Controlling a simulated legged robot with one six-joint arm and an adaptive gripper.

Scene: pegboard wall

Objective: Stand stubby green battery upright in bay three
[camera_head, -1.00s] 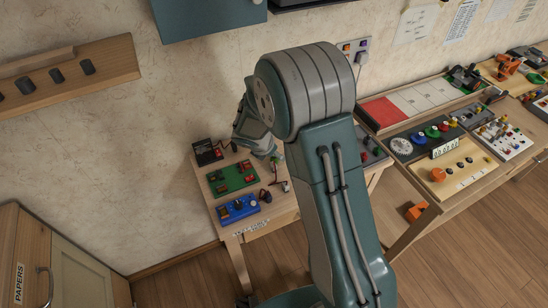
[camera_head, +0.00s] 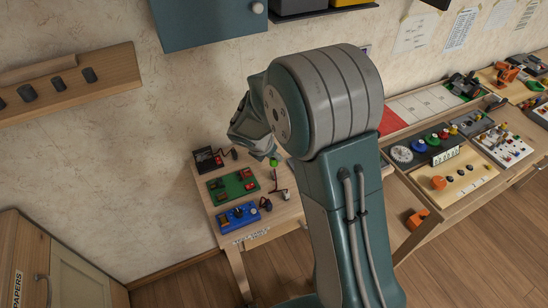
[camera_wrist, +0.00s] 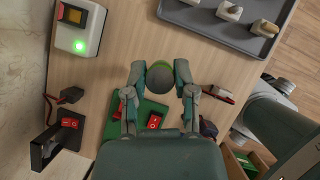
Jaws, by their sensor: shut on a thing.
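The stubby green battery (camera_wrist: 177,62) is between the two fingertips of my gripper (camera_wrist: 160,74) in the wrist view. My gripper is shut on it, and a round grey end faces the camera with green showing around its rim. In the camera_head view a small green part (camera_head: 274,162) shows just under my wrist, above the small wooden table; it appears to be the battery. My fingers are mostly hidden there. I cannot tell the battery's tilt or its exact height over the table. I cannot make out which place is bay three.
A green board (camera_head: 233,185) with red switches and a blue device (camera_head: 238,214) stand on the small table. A black switch box (camera_head: 208,159) is at its back left. The wrist view shows a lit switch box (camera_wrist: 79,28) and a grey tray (camera_wrist: 207,21) with pale pieces.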

